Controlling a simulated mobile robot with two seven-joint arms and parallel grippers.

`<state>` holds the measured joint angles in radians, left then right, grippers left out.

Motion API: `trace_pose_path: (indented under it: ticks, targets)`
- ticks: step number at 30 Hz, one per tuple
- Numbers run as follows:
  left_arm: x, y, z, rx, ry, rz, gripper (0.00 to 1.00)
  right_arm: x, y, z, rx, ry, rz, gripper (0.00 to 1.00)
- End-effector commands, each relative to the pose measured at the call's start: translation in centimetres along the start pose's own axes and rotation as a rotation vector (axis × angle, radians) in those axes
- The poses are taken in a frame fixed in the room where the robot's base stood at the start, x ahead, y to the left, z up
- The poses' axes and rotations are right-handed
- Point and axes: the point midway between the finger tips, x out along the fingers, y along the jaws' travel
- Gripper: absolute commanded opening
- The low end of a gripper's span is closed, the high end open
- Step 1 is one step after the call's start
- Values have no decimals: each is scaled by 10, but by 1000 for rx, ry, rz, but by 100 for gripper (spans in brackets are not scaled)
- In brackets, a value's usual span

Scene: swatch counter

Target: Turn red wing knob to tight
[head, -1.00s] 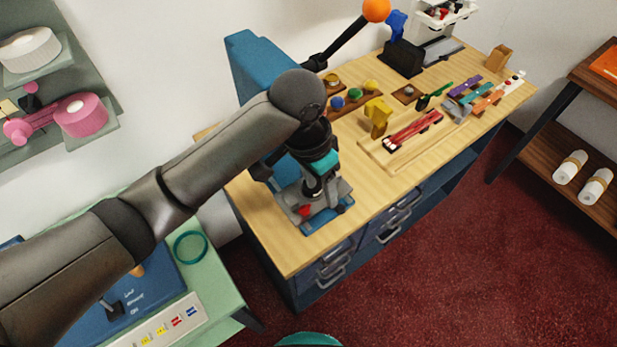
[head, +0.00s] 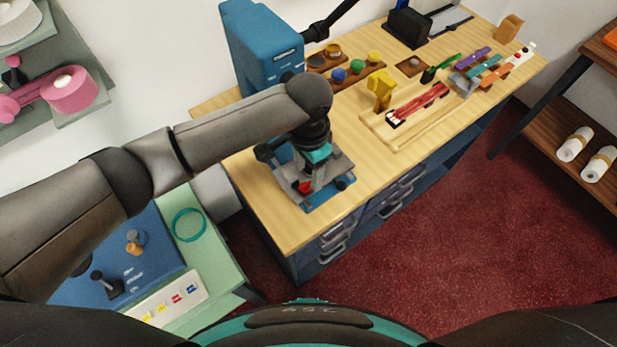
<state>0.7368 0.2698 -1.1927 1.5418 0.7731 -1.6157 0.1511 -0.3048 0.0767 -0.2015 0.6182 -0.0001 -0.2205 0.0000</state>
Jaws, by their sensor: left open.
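The red wing knob (head: 305,187) is a small red shape low on the blue machine (head: 262,50), just above its base plate (head: 330,202) near the left front edge of the wooden counter. My left gripper (head: 311,182), with a teal band, points down right at the knob. It is open, and its fingers hide part of the knob. I cannot tell whether the fingers touch the knob or how its wings are turned. My right gripper is not in view.
A yellow clamp-like piece (head: 381,90), a wooden tray (head: 400,125) with red strips and several coloured knobs (head: 340,75) stand further right on the counter. A green table (head: 212,262) with a blue panel is at the lower left. Red carpet lies in front.

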Motion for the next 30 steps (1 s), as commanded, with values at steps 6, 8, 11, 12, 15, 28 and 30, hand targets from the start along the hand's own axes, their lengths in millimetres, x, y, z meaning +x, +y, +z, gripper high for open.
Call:
trace_pose_path:
  ticks: [6,8,11,12,15,28,30]
  targets:
    - [28,0,0,-1,0,-1,58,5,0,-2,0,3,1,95]
    - [32,0,0,-1,0,-1,58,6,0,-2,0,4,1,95]
    - [34,0,0,0,1,-1,58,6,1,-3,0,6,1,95]
    - [35,0,0,0,1,-1,58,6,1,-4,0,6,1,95]
    - [35,0,0,0,1,-1,58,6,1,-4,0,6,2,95]
    - [34,0,0,0,2,-1,20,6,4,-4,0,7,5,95]
    - [34,0,0,0,1,-1,12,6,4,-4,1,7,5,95]
